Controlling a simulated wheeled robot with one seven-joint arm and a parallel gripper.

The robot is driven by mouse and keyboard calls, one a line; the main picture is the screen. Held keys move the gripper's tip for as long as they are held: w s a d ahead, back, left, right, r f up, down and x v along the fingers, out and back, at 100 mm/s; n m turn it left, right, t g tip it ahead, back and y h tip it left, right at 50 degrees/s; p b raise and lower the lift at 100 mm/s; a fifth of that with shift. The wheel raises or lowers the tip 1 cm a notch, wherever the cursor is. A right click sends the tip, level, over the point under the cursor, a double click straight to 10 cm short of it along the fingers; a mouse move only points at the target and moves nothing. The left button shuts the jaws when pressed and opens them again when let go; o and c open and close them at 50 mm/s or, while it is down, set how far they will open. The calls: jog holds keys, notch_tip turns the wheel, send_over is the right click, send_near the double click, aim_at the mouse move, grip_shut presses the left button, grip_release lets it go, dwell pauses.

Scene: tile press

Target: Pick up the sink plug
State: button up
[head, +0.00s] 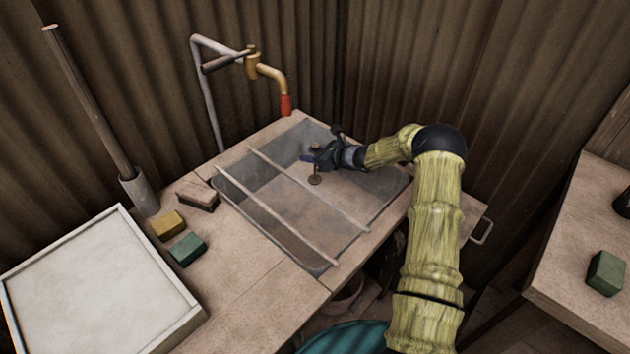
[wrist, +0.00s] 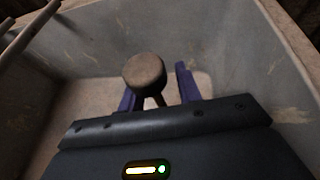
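The sink plug (wrist: 145,72) has a round brown knob on a thin stem in the wrist view. In the head view its flat round base (head: 315,180) shows low in the grey sink basin (head: 378,205), below my gripper (head: 310,157). In the wrist view my gripper (wrist: 158,90) has its two purple fingers spread apart. The knob covers part of the left finger, and the stem stands between the fingers, with clear space toward the right finger. Where the stem meets the base is hidden by my gripper in the wrist view.
Two thin rails (head: 313,192) cross the basin left of my gripper. A tap (head: 270,75) with a red tip rises behind the sink. A brush (head: 197,195), a yellow block (head: 168,225) and a green block (head: 187,249) lie on the left counter beside a white-lined tray (head: 190,318).

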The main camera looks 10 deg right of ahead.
jog(key=shift+s+a, duration=0.1)
jog(key=shift+a, duration=0.2)
jog(key=shift+c, duration=0.4)
jog(key=shift+d, duration=0.1)
grip_shut()
jog(key=shift+r, duration=0.1)
jog(key=shift+r, duration=0.1)
notch_tip(320, 180, up, 10)
jog(key=p, duration=0.1)
jog(key=shift+p, duration=0.3)
